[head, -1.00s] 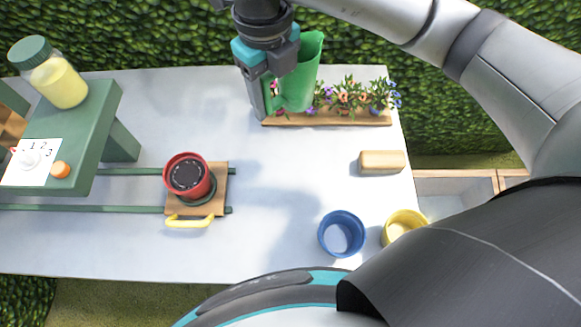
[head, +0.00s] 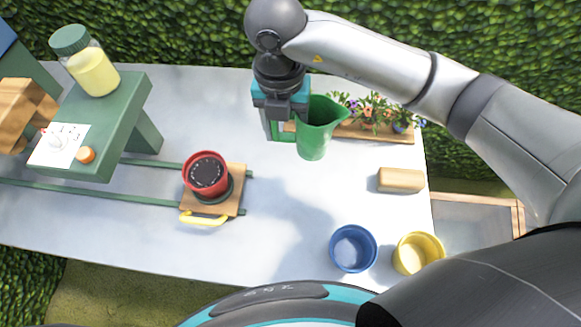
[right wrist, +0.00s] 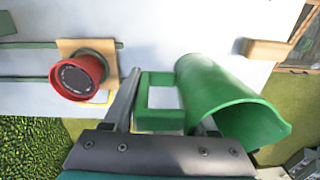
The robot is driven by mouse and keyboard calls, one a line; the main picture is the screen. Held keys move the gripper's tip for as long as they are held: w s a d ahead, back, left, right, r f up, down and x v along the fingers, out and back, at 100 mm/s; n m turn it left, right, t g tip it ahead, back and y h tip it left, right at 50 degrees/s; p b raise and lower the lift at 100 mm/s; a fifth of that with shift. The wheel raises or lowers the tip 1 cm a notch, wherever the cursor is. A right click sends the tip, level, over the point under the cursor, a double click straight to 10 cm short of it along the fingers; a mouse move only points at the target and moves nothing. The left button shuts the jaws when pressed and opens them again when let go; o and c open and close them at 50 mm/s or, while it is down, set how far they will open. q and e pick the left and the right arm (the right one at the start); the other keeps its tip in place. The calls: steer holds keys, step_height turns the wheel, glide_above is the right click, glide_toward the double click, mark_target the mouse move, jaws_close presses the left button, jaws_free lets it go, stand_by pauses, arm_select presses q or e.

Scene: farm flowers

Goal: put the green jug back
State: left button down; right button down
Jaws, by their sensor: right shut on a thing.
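The green jug (head: 315,138) is in the head view near the back of the white table, in front of the flower planter (head: 362,131). My right gripper (head: 284,122) is shut on its handle, with the jug to the right of the fingers. The jug looks roughly upright; whether its base touches the table I cannot tell. In the right wrist view, the jug (right wrist: 215,92) and its square handle (right wrist: 158,82) show at my right gripper (right wrist: 165,118), with a finger on each side of the handle's frame. My left gripper is not in view.
A red pot (head: 205,173) stands on a wooden sled (head: 234,190) on green rails. A blue pot (head: 353,248), a yellow pot (head: 418,254) and a tan block (head: 400,180) are at the right. A green stand (head: 130,105) holds a jar (head: 92,72). The table's middle is clear.

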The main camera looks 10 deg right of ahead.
step_height(320, 180, down, 10)
steer(key=shift+b, duration=0.6)
steer(key=shift+f+b, duration=0.3)
steer(key=shift+f, duration=1.6)
steer(key=shift+f, duration=0.2)
steer(key=shift+c, duration=1)
jaws_free()
steer(key=shift+r, duration=0.1)
steer(key=shift+r, duration=0.3)
steer(key=r, duration=0.4)
steer(key=r+p, duration=0.1)
steer(key=r, duration=0.6)
steer(key=shift+a+r+p, duration=0.25)
steer(key=shift+r+p, duration=0.05)
steer(key=shift+p, duration=0.1)
